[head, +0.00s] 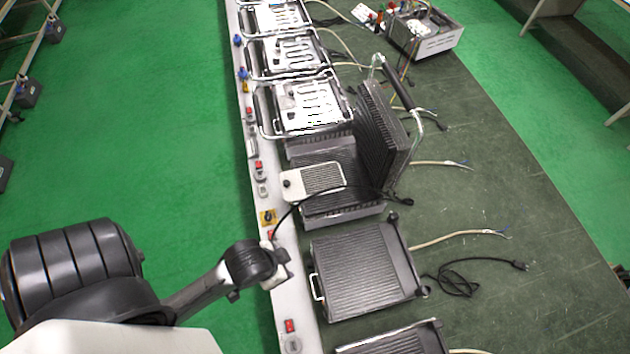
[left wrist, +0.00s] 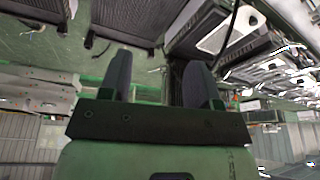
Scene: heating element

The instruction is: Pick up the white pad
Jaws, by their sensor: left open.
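The white pad (head: 318,180), a flat rectangular piece with a ribbed face and a dark cable, lies on the lower plate of an opened press grill (head: 340,210) in the head view. In the left wrist view a white panel that looks like this pad (left wrist: 216,36) is at the upper right on a dark ribbed block. My left gripper (head: 278,268) is near the table's left edge, below and left of the pad in the picture and apart from it. In the left wrist view its two dark fingers (left wrist: 160,65) are spread with nothing between them. My right gripper is not in view.
A closed ribbed grill (head: 362,270) stands nearer than the pad, and the open grill's raised lid (head: 383,130) is to its right. Several wired units (head: 310,105) stand beyond. A black cord (head: 460,280) lies on the table, whose right side is mostly clear.

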